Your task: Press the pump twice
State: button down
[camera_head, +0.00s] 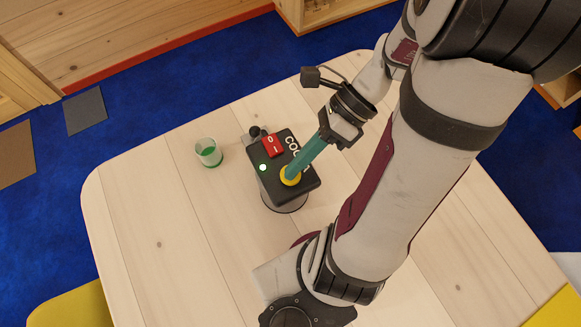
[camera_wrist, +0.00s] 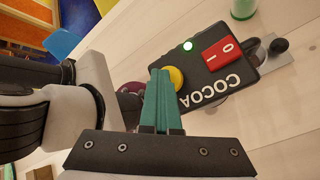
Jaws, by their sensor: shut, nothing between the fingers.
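A black box (camera_head: 308,185) lettered "COCOA" stands on the pale wooden table; it also shows in the wrist view (camera_wrist: 215,82). Its top carries a yellow round button (camera_head: 291,176), a red rocker switch marked 0 and I (camera_head: 272,146) and a lit white-green light (camera_head: 263,168). My gripper (camera_head: 295,170) has green fingers, shut and empty. Its fingertips are at the yellow button, which shows beside them in the wrist view (camera_wrist: 177,78). I cannot tell whether they touch it or how far it is pressed.
A small clear cup with green at its bottom (camera_head: 209,154) stands left of the box. A dark knob (camera_head: 255,132) sits on the box's far side. The left of the table (camera_head: 150,230) is clear; my arm covers much of the right.

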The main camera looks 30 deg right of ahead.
jog(key=shift+r, duration=0.8)
jog(key=shift+r, duration=2.5)
dwell(0.4)
notch_tip(320, 180, up, 4)
jog(key=shift+f, duration=0.1)
jog(key=shift+f, duration=4.45)
jog(key=shift+f, duration=0.15)
